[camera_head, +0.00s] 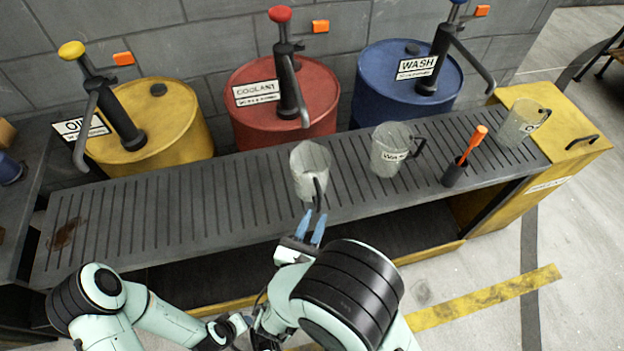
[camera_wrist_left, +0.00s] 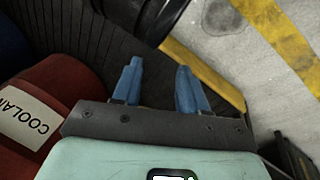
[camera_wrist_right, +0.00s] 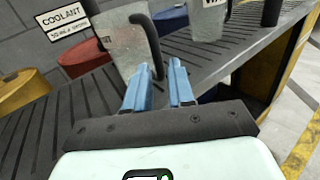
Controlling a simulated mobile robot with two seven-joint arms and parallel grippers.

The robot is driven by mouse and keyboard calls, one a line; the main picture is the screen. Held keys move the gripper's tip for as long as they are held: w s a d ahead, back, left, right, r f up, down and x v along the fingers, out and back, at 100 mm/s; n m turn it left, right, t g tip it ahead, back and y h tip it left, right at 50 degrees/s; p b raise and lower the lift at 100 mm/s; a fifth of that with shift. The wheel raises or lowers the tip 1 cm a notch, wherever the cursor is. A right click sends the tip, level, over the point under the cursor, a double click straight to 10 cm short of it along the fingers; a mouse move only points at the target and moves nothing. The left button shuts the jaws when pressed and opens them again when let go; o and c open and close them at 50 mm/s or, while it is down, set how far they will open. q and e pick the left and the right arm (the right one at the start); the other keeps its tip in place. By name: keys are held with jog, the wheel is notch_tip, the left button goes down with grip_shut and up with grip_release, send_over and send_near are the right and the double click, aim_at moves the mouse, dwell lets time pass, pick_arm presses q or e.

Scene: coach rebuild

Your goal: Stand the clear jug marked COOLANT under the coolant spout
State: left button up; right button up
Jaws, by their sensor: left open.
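A clear jug (camera_head: 309,170) is at the slatted bench in front of the red COOLANT drum (camera_head: 318,92), forward of the tip of its spout (camera_head: 304,118). Its marking is not readable. It looks upright; I cannot tell whether its base touches the slats. My right gripper (camera_head: 312,222) is at its dark handle, on the near side. In the right wrist view, the jug (camera_wrist_right: 118,48) has its handle between the partly closed blue fingers (camera_wrist_right: 158,75). My left gripper (camera_wrist_left: 160,85) is open and empty; its fingers are not clear in the head view.
Right of the jug stand a clear jug with a "WA" label (camera_head: 389,152), a dark holder with an orange-handled tool (camera_head: 455,173) and another clear jug (camera_head: 517,124). Yellow (camera_head: 165,105) and blue (camera_head: 385,85) drums flank the red one.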

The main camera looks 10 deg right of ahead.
aim_at(318, 206)
jog(key=b+x, duration=0.1)
jog(key=x, duration=0.4)
jog(key=shift+a+r, duration=0.1)
grip_shut()
pick_arm(q)
jog(key=shift+w+a+f+t, duration=0.15)
jog(key=shift+w+a+f, duration=0.15)
jog(key=shift+w, duration=0.15)
jog(key=shift+w+a+f+t, duration=0.15)
jog(key=shift+w+f, duration=0.1)
jog(key=shift+w, duration=0.2)
jog(key=shift+s, duration=0.1)
pick_arm(e)
jog(key=shift+r, duration=0.15)
